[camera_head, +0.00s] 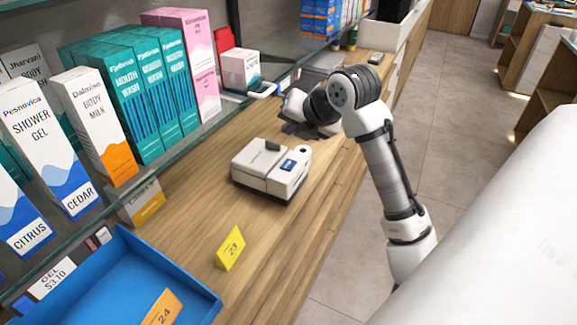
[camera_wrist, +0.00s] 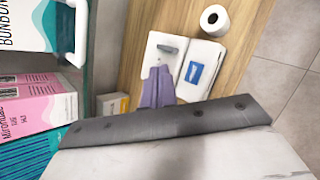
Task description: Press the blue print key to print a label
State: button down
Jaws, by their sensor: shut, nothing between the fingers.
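A white label printer (camera_head: 262,172) sits on the wooden counter. The blue print key (camera_head: 289,164) is a small rectangle on the right part of its top, and nothing covers it. In the wrist view the printer (camera_wrist: 207,55) lies beyond my fingers, with the blue key (camera_wrist: 194,72) to the right of the fingertips. My gripper (camera_wrist: 158,72) is shut and empty, its fingertips overlapping the printer's near-left part in that view. I cannot tell their height above it. In the head view my wrist is beyond the printer, apart from it, and the fingers are not clear.
A white roll (camera_wrist: 214,20) stands beside the printer. Glass shelves with boxes (camera_head: 150,95) line the left side. A yellow tag (camera_head: 230,248) and a blue tray (camera_head: 115,270) are in front. Bare counter surrounds the printer's near side, and open floor lies right.

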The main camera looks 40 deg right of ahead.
jog(key=b, duration=0.3)
send_over(291, 166)
notch_tip(291, 166, down, 6)
jog(key=shift+s+r, duration=0.15)
jog(key=shift+r, duration=0.05)
jog(key=shift+f+b, duration=0.6)
jog(key=shift+f, duration=0.1)
dwell(1.0)
jog(key=shift+f+b, duration=0.45)
jog(key=shift+b, duration=0.1)
